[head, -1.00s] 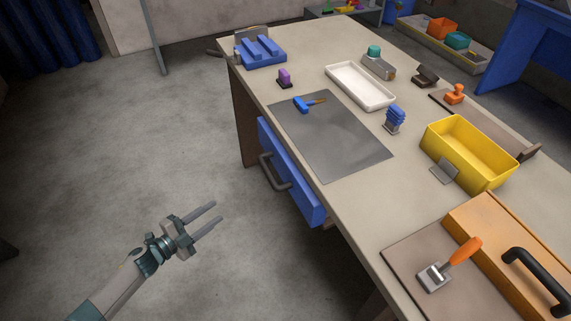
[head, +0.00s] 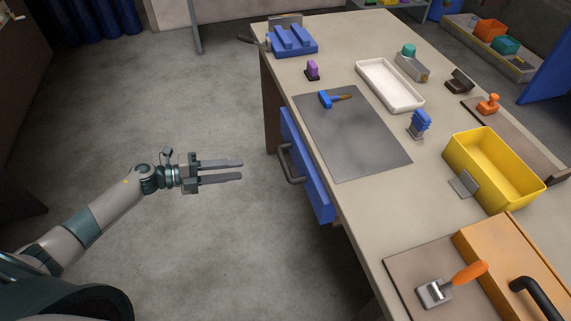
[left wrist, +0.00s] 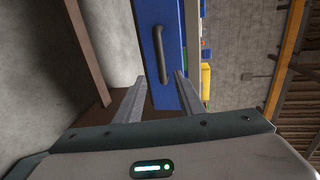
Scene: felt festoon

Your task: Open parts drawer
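The parts drawer (head: 308,172) is a blue front under the table's left edge, and it looks closed. Its dark grey bar handle (head: 289,163) stands out from the front. In the left wrist view the handle (left wrist: 163,55) runs lengthwise on the blue drawer front (left wrist: 150,20), ahead of my fingers. My left gripper (head: 240,170) is open and empty, its two fingers apart and pointing at the handle, with a gap between tips and handle. The left gripper's fingers also show in the left wrist view (left wrist: 158,90). My right gripper is not in view.
The tabletop holds a grey mat (head: 350,135), a blue-headed tool (head: 327,98), a white tray (head: 389,84), a yellow bin (head: 455,150) and an orange box (head: 485,255). The floor (head: 200,260) left of the table is clear.

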